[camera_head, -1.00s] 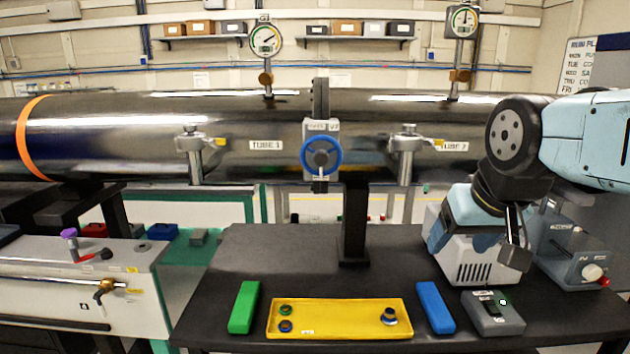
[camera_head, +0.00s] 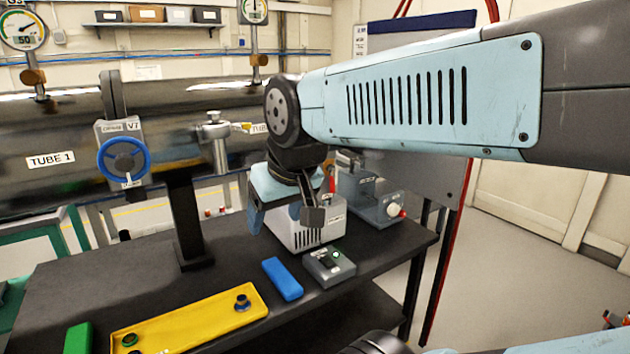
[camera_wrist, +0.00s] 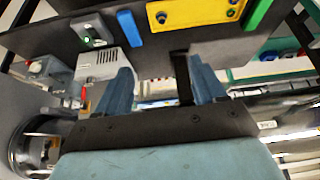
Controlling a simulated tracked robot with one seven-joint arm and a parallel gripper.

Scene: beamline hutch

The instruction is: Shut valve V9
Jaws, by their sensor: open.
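No label reading V9 is legible in any view. A blue handwheel valve (camera_head: 124,160) hangs on the front of the large dark pipe at left in the head view, and its plate reads V7. My gripper (camera_head: 283,212) points down over the right part of the black table, near the white slotted box, well right of that wheel. In the wrist view my gripper (camera_wrist: 162,75) shows two blue fingers spread apart with nothing between them. The head view partly hides the fingers behind the wrist.
The black table (camera_head: 110,285) carries a yellow tray (camera_head: 185,322), a blue block (camera_head: 283,279), a switch box (camera_head: 328,264) and a white slotted box (camera_head: 300,232). A grey device (camera_head: 375,200) stands at its right end. A clamp (camera_head: 217,140) juts from the pipe. Open floor lies right.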

